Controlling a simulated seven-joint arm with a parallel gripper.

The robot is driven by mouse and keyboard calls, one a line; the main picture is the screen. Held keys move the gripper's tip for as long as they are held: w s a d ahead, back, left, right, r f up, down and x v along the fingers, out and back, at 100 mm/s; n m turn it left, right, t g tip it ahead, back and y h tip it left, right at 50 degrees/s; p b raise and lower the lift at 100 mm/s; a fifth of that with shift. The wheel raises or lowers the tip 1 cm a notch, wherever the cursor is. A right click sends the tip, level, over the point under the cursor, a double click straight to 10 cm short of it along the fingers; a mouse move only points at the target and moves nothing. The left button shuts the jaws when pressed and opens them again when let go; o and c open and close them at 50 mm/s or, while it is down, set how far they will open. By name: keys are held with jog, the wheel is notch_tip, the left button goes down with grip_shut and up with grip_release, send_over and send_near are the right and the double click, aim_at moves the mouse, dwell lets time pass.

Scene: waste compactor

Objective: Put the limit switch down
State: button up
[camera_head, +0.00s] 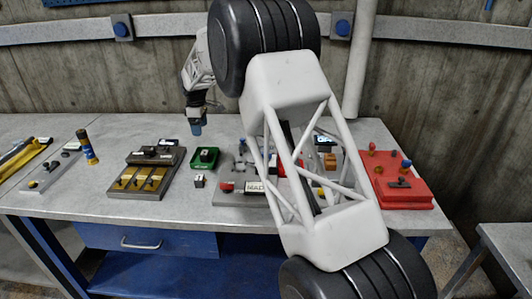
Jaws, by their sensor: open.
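My gripper (196,129) hangs above the grey bench, left of the middle, with its blue-tipped fingers pointing down. It is open, and I see nothing held between the fingers, though they are small here. Below it is a small green tray (194,163) with a dark object (207,155) in it. A small pale block with a dark top (199,181) sits on the bench in front of the tray. I cannot tell for sure which of these is the limit switch. The gripper appears apart from both.
A dark and yellow fixture (140,190) stands left of the tray. A grey panel with several parts (232,199) is at the middle, partly hidden by my arm. A red box (410,195) is at the right.

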jog(key=s+d+r+m, duration=0.2)
jog(key=s+d+r, duration=0.35)
jog(key=d, duration=0.35)
jog(key=s+d+r+m, duration=0.2)
jog(key=s+d+r, duration=0.2)
jog(key=d+r, duration=0.3)
jog(key=s+d+r+m+t, duration=0.1)
jog(key=s+d+r+m, duration=0.2)
jog(key=s+d, duration=0.55)
jog(key=s+d+r+m, duration=0.2)
jog(key=s+d+r, duration=0.1)
jog(key=s+d, duration=0.5)
jog(key=s+d+f+m, duration=0.2)
jog(key=s+d, duration=0.3)
jog(key=s, duration=0.6)
jog(key=s+d+f+m+t, duration=0.1)
jog(key=s+d+f+m, duration=0.2)
jog(key=s, duration=0.9)
jog(key=s+d+f+m, duration=0.2)
jog(key=s+d+m, duration=0.2)
jog(key=s+d, duration=0.5)
jog(key=shift+s+f+t, duration=0.25)
jog(key=shift+s+t, duration=0.05)
jog(key=shift+s, duration=1.05)
